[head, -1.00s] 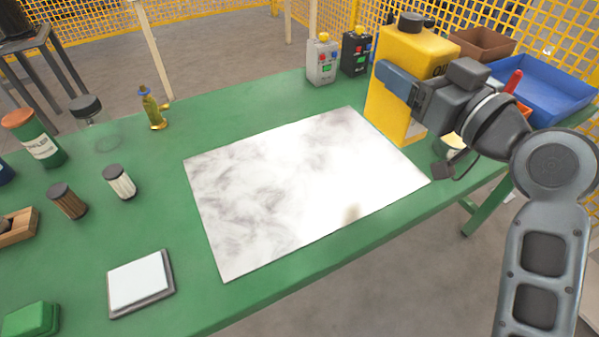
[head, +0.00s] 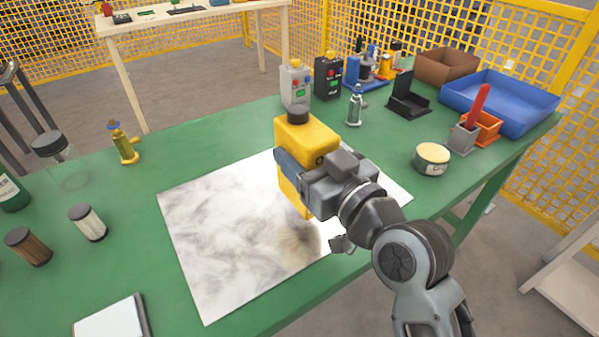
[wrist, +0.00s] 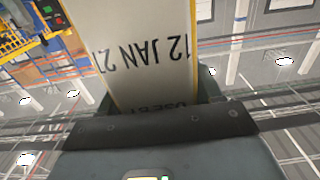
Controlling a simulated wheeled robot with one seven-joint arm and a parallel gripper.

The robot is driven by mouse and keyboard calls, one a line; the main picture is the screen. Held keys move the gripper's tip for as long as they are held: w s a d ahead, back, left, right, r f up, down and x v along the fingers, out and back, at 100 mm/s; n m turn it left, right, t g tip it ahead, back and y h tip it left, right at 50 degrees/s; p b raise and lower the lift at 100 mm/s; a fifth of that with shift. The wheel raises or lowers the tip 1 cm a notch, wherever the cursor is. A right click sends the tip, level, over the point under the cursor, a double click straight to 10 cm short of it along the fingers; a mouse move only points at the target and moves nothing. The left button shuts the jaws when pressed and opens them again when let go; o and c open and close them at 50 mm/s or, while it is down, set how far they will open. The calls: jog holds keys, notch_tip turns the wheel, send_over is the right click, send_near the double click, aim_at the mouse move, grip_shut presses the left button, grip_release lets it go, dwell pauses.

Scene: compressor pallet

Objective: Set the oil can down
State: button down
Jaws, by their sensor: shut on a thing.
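The yellow oil can (head: 308,136) with a dark cap is upright in the head view, over the right part of the white marbled sheet (head: 215,240). My gripper (head: 290,172) is shut on the can from the front right. A soft dark shadow lies on the sheet below the can; I cannot tell whether its base touches the sheet. In the wrist view the can's pale label face (wrist: 150,55) with upside-down printed text fills the space between the jaws.
The green bench (head: 130,195) carries two control boxes (head: 297,87) behind the can, and a silver bottle (head: 355,106). A round tin (head: 432,158) and blue tray (head: 500,97) stand to the right. The sheet's left part is clear.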

jog(key=shift+s+a+f, duration=0.2)
jog(key=shift+a, duration=0.25)
jog(key=shift+f+b, duration=0.35)
jog(key=shift+f, duration=1.65)
jog(key=shift+f, duration=0.15)
jog(key=shift+c, duration=0.9)
grip_release()
jog(key=b+v, duration=0.2)
jog(key=v, duration=1)
